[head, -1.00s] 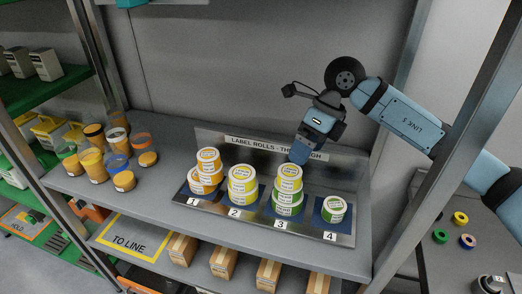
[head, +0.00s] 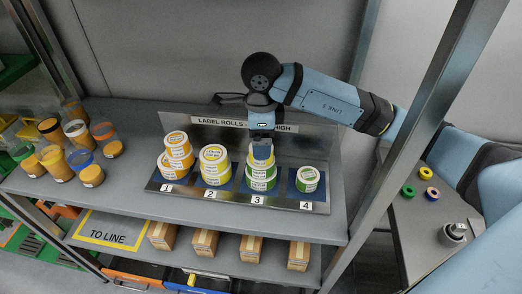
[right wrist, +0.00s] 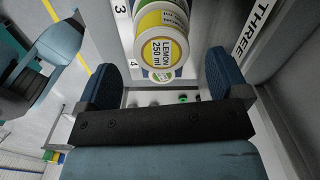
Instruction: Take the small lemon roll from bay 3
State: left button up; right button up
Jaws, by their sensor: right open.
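In the head view, the lemon roll (head: 252,161), white-topped with a yellow side, is on top of the bay 3 stack. A green-sided roll (head: 260,184) is under it. My right gripper (head: 262,153) comes down over this stack and hides part of its top. In the right wrist view, the lemon roll (right wrist: 162,50) reads "LEMON 250 ml" and sits between and beyond the two blue finger pads. The right gripper (right wrist: 165,78) is open, with gaps beside the roll. My left gripper is not seen in the head view.
The metal label-roll tray (head: 230,199) also holds orange rolls (head: 178,145) in bay 1, yellow rolls (head: 214,172) in bay 2 and one green roll (head: 307,179) in bay 4. A rack post (head: 425,115) stands at right. Jars (head: 92,175) crowd the shelf's left.

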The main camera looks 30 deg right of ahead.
notch_tip(320, 180, down, 4)
jog(key=shift+w+f+p, duration=0.1)
jog(key=shift+f+p, duration=0.15)
jog(key=shift+p, duration=0.3)
jog(key=shift+c, duration=0.2)
jog(key=c, duration=1)
jog(key=shift+r, duration=0.15)
